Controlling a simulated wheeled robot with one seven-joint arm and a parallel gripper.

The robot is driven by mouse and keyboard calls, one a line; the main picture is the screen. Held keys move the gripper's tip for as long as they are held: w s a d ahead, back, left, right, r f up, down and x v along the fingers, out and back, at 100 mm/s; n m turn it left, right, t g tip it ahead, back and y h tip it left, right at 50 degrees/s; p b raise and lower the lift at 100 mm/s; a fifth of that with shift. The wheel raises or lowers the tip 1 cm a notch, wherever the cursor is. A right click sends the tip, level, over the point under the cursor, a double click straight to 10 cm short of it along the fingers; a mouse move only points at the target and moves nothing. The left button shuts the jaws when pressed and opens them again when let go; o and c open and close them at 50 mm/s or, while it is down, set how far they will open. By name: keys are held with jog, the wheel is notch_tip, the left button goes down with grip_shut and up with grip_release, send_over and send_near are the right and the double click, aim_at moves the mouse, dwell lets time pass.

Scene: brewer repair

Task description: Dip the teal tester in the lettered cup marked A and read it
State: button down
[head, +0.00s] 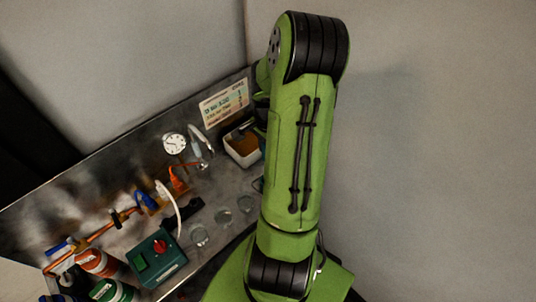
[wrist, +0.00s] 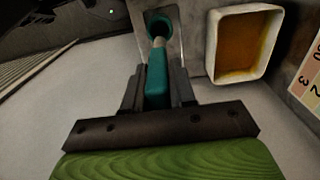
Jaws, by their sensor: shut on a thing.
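The teal tester (wrist: 157,80) is between the fingers of my gripper (wrist: 158,88) in the wrist view, and the gripper is shut on it. Its paler tip points away from me, at a dark teal round opening (wrist: 158,22) on a grey plate. I cannot tell whether the tip is inside the opening or above it. In the head view my green arm hides the gripper and tester. Several clear cups stand on the metal bench, among them a front one (head: 199,235), a middle one (head: 223,217) and a rear one (head: 246,203). I cannot read any letters on them.
A white tub of amber liquid (wrist: 242,42) is right of the tester; it also shows on the bench (head: 243,148). A printed card (head: 223,103) stands behind. A round dial (head: 174,143), a teal box with a red knob (head: 158,258) and cans (head: 100,262) crowd the left.

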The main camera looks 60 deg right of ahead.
jog(key=shift+r+p, duration=0.95)
jog(key=shift+r, duration=2.35)
